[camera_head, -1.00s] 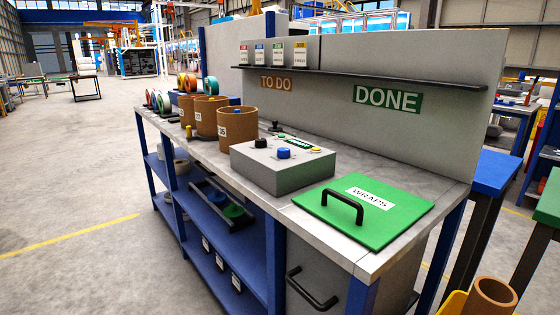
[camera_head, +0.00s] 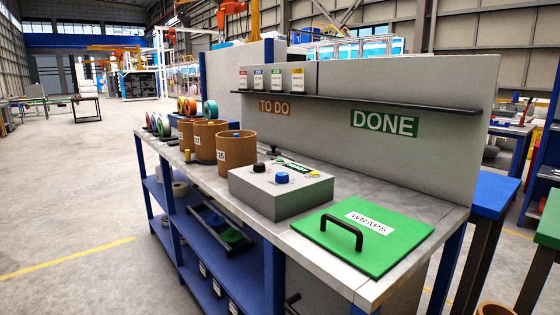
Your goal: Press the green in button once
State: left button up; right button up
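A grey control box (camera_head: 280,192) stands on the workbench, left of the green lid. Its top carries a black knob (camera_head: 258,167), a blue knob (camera_head: 282,178), a small yellow button (camera_head: 313,173) and a dark panel with green characters (camera_head: 297,167). A small green spot (camera_head: 280,162) shows near the box's back edge; it is too small to tell whether it is the green in button. Neither of my grippers is in view.
A green lid marked WRAPS (camera_head: 385,245) with a black handle lies at the bench's near right end. Brown cylinders (camera_head: 236,150) and coloured rolls (camera_head: 209,109) stand left of the box. A grey back panel (camera_head: 440,150) rises behind. The floor at left (camera_head: 70,190) is open.

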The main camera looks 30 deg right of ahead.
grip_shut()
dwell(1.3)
